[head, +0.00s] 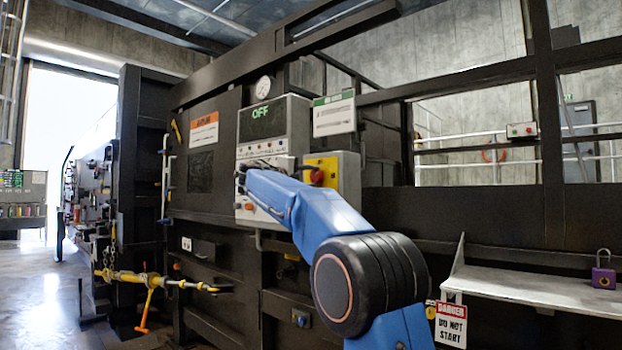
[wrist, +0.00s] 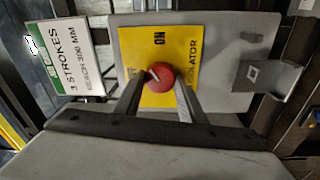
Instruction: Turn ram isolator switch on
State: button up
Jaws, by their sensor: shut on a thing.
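The ram isolator switch is a red rotary knob (wrist: 159,77) on a yellow plate (wrist: 205,50), on the front of a grey box (wrist: 262,27). The plate carries the words "ON" and "ISOLATOR", turned sideways in the wrist view. A pale mark shows on the knob near its left side. In the wrist view my gripper (wrist: 160,88) has its two fingers shut on the knob, one on each side. In the head view the red knob (head: 317,177) and yellow plate (head: 328,165) show beyond my blue arm, which hides part of the box and my fingertips.
A control panel (head: 262,120) with a green "OFF" display stands left of the isolator. A white sign (head: 334,115) hangs above it. A grey shelf (head: 535,287) with a purple padlock (head: 603,270) juts out at right. A metal bracket (wrist: 275,77) sticks out beside the box.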

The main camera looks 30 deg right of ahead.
jog(key=m+g, duration=0.1)
jog(key=m, duration=0.6)
jog(key=shift+m, duration=0.3)
dwell(0.4)
jog(key=o, duration=1)
jog(key=shift+o, duration=0.2)
jog(key=v, duration=1.7)
jog(key=shift+a+f, duration=0.25)
jog(key=shift+f, duration=0.1)
